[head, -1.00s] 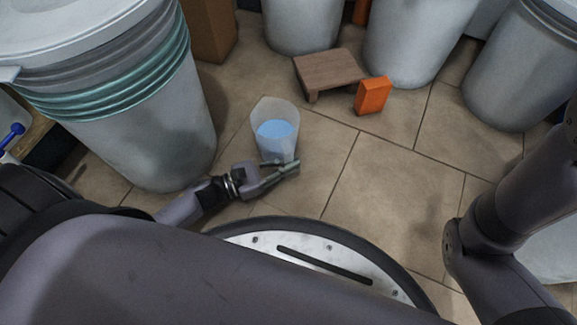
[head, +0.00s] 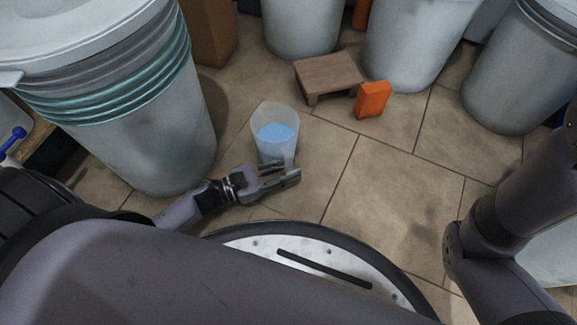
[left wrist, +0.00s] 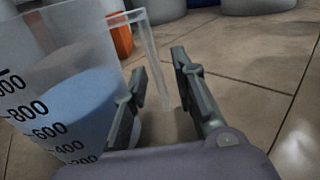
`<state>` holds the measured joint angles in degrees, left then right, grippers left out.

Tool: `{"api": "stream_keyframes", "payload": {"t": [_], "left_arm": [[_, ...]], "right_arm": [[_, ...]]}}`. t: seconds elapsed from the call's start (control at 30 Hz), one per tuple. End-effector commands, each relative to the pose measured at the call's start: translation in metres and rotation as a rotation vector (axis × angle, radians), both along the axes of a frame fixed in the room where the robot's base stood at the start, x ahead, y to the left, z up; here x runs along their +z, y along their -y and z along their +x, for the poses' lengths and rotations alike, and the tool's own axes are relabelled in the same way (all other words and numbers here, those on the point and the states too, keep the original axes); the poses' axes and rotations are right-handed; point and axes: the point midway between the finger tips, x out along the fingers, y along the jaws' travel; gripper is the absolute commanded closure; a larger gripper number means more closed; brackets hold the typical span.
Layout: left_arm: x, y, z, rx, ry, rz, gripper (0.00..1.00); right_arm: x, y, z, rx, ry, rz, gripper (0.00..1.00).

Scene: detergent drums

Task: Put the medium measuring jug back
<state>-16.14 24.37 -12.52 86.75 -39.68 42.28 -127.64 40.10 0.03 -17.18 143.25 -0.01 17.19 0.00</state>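A clear measuring jug (head: 276,119) with blue contents stands upright, apparently on the tiled floor, in the head view. In the left wrist view the jug (left wrist: 62,62) fills the left side, with black marks such as 800, 600 and 400. Its clear handle (left wrist: 155,62) hangs down towards the space between my fingers. My left gripper (head: 280,173) is at the near side of the jug. In the left wrist view its two fingers (left wrist: 162,102) are apart, with a gap around the handle's lower end; whether they touch it I cannot tell. My right gripper is out of view.
A large lidded drum (head: 140,130) with teal bands stands close on the left. More drums (head: 505,85) stand at the back and right. A small wooden stool (head: 329,72) and an orange box (head: 372,99) are behind the jug. Floor to the right is clear.

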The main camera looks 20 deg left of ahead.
Motion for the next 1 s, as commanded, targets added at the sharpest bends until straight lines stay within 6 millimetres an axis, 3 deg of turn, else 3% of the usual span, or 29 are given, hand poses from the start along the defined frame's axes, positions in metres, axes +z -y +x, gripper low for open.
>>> {"api": "stream_keyframes", "payload": {"t": [0.5, 0.7, 1.0], "left_arm": [[0.002, -0.073, -0.068, 0.003, -0.005, 0.002, 0.75], [0.001, -0.084, -0.079, 0.001, -0.002, 0.001, 0.75], [0.0, -0.085, -0.08, 0.001, -0.002, 0.001, 0.75]], "right_arm": [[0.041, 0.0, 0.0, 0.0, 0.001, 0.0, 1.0], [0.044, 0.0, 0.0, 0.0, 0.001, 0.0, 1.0], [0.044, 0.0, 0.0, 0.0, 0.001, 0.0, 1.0]]}}
